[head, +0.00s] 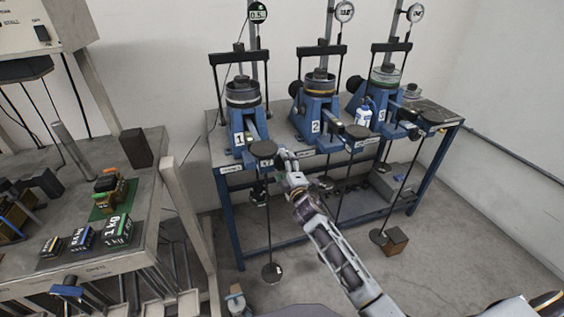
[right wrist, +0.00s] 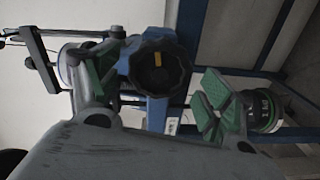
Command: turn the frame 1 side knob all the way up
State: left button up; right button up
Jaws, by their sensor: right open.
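Frame 1 (head: 242,95) is the blue lever frame marked "1", at the left end of the blue bench. In the right wrist view a black lobed knob (right wrist: 160,65) with a yellow mark faces the camera on a blue body. I cannot make out this knob clearly in the head view. My right gripper (head: 284,158) is beside the front of frame 1, at the bench's front edge. In the right wrist view its green-padded fingers (right wrist: 155,92) are spread, with the knob showing beyond the gap. Whether they touch the knob I cannot tell. My left gripper is not seen.
Frame 2 (head: 316,105) and frame 3 (head: 380,85) stand to the right on the bench, with a white-blue bottle (head: 364,112) between them. Hanging rods with round bases (head: 271,272) reach down in front. A weights table (head: 130,205) stands at left.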

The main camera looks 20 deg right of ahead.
jog(key=shift+s+p, duration=0.35)
jog(key=shift+s, duration=1.25)
